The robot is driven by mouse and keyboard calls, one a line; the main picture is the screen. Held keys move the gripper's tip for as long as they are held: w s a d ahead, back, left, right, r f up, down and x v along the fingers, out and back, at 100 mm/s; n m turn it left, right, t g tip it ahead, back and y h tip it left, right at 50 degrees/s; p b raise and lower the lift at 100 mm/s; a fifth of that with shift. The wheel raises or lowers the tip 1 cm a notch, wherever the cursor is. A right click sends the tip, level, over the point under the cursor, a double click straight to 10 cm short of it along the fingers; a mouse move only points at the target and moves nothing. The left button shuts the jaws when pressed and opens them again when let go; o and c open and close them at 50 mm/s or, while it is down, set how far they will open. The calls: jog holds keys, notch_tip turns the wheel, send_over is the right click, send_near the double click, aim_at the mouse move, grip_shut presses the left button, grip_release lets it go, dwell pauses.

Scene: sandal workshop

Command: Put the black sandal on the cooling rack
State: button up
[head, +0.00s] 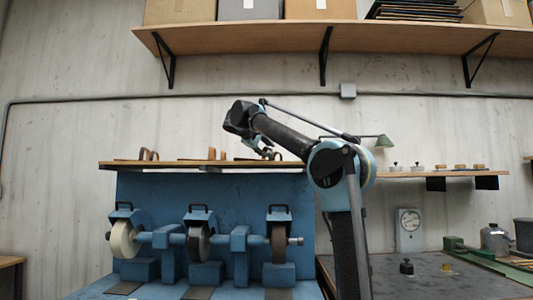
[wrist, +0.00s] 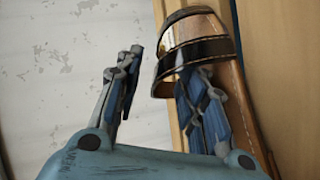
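A sandal (wrist: 200,50) with a glossy black band beside a tan, stitched band fills the upper middle of the wrist view. Its brown sole runs down the right side, on a wooden surface. My gripper (wrist: 163,62) is open. Its right finger overlaps the strap and sole; whether it touches or goes under the strap I cannot tell. Its left finger is apart, over bare wall. In the head view my gripper (head: 264,149) is low at the right end of the wooden shelf (head: 125,165), where the sandal is hard to make out. I cannot identify a cooling rack.
Other sandal-like items (head: 149,155) stand on the shelf's left part. Blue grinding machines (head: 205,240) are below it. A small shelf (head: 435,174) with little pieces is at right. Below it, a dark bench (head: 430,280) holds a scale (head: 409,230). A high shelf (head: 235,38) carries boxes.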

jog(key=v, duration=1.2)
dwell(0.5)
